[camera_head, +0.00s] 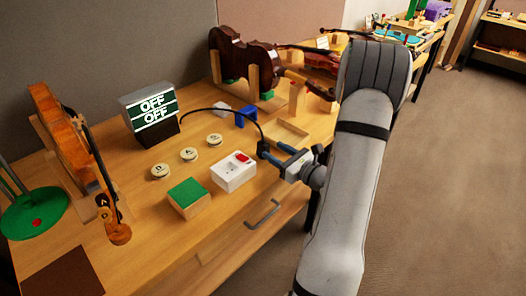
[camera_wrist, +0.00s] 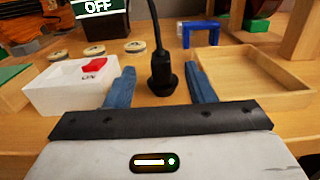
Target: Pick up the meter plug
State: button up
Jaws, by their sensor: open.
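The meter plug (camera_wrist: 160,72) is black and stands upright on the bench, with its cable rising from the top. In the head view the plug (camera_head: 262,147) is small, at the end of the arching black cable. My gripper (camera_wrist: 158,72) is open, and its two blue fingers show on either side of the plug with a gap on each side. In the head view my gripper (camera_head: 277,152) reaches in low from the right at the plug. The dark meter (camera_head: 150,113) at the back left reads OFF on both lines.
A white box (camera_head: 234,175) with a red switch stands just left of my gripper, close to the left finger. A shallow wooden tray (camera_wrist: 255,80) lies close on the right. A blue stand (camera_head: 245,116), round discs (camera_head: 189,155) and a green-topped block (camera_head: 187,196) are nearby.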

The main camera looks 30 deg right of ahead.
aim_at(268, 146)
jog(key=p+x, duration=0.1)
jog(key=x, duration=0.5)
jog(key=shift+w, duration=0.1)
jog(key=shift+c, duration=0.4)
jog(key=c, duration=0.9)
